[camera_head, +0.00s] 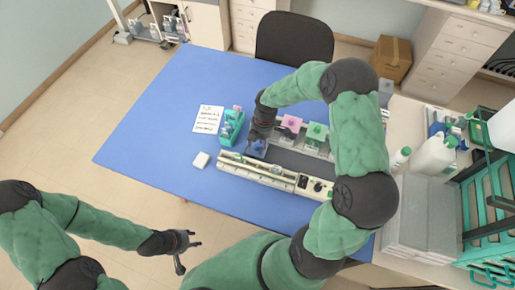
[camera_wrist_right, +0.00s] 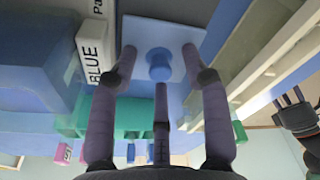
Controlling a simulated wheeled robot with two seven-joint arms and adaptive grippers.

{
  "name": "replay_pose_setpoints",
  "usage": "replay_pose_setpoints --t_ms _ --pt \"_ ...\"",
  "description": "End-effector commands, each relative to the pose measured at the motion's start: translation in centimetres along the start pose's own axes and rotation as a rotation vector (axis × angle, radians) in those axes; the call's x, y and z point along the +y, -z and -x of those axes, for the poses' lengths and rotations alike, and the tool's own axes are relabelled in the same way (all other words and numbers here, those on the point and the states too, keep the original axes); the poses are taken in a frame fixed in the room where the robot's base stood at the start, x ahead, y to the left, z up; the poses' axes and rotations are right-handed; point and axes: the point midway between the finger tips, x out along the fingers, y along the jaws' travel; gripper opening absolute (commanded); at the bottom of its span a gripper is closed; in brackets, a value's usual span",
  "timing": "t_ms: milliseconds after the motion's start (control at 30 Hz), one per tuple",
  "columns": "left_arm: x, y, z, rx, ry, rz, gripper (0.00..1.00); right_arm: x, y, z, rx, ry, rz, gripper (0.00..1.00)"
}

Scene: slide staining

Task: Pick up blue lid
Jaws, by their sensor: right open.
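The blue lid (camera_head: 257,150) is a flat square plate with a round knob, at the left end of the row of staining jars. In the right wrist view the lid's knob (camera_wrist_right: 160,70) is in the middle of the pale blue plate. My right gripper (camera_head: 257,138) is right above the lid. In the wrist view its fingers (camera_wrist_right: 160,58) are spread on either side of the knob, with a gap, and hold nothing. My left gripper (camera_head: 186,252) is open and empty beyond the table's near edge, away from the lid.
A pink lid (camera_head: 291,122) and a green lid (camera_head: 317,131) are to the right. A long pale apparatus (camera_head: 265,174) lies in front. The left table (camera_head: 142,139) is clear.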

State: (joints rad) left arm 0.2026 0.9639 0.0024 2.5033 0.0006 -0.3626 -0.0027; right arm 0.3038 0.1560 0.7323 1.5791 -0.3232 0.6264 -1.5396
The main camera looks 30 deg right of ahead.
Motion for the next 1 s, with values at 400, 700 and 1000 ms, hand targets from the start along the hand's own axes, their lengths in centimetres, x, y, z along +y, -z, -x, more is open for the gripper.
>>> replay_pose_setpoints --t_ms 400,700,1000 --pt "0.0 0.0 0.0 0.000 0.000 0.000 0.40 0.0 0.0 0.1 0.000 0.001 0.000 0.00" --pt "0.0 0.0 0.1 0.000 0.000 0.000 0.40 0.0 0.0 0.2 0.000 0.001 0.000 0.00" --pt "0.2 0.0 0.5 0.000 0.000 0.000 0.40 0.1 0.4 2.8 -0.001 -0.003 0.001 0.00"
